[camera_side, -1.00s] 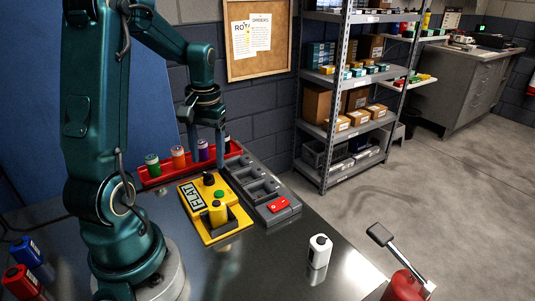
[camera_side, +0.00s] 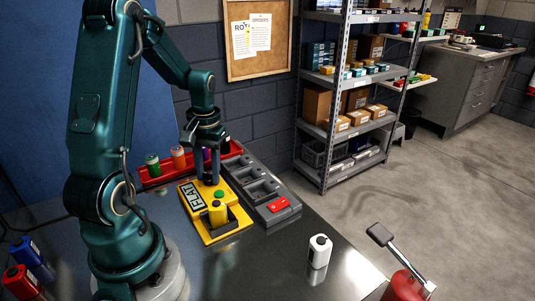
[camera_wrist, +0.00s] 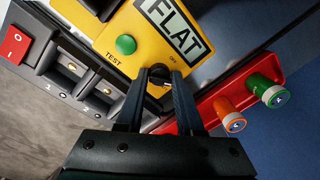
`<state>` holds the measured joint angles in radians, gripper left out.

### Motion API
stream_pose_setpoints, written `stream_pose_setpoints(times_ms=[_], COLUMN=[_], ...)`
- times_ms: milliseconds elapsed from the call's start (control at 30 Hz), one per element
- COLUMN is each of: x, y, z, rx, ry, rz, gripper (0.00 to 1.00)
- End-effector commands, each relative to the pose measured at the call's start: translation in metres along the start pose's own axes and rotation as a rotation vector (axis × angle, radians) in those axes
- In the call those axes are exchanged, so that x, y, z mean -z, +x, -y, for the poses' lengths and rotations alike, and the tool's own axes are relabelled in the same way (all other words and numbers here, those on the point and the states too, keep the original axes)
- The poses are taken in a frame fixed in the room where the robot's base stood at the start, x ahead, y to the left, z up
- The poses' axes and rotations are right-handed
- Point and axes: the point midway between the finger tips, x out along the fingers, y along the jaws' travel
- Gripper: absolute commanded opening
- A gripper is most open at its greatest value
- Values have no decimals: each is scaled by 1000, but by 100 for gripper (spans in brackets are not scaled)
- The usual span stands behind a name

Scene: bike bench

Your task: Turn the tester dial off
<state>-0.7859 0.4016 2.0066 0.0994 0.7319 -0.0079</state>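The yellow battery tester (camera_side: 208,230) lies on the dark bench, with a FLAT display (camera_side: 192,195) and a green TEST button (camera_side: 219,194); the button also shows in the wrist view (camera_wrist: 125,44). Whether the fingers press on the dial is unclear. In the side view my gripper (camera_side: 207,182) is down at the tester and hides the dial.
A grey strip of bays with a red switch (camera_side: 278,204) sits right of the tester. A red rack (camera_side: 150,182) with green, orange and purple cells runs behind it. Blue and red cells (camera_side: 20,279) are at the far left.

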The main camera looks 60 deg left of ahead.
Motion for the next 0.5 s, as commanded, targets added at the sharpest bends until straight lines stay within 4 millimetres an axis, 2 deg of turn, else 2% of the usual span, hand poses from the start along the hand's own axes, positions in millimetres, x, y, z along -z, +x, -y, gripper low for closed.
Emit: stream_pose_setpoints(times_ms=[267, 500], x=[0, 1], y=[0, 0], z=[-1, -2], rx=[-3, -5], ry=[-33, -162], rz=[1, 9], gripper=[0, 0])
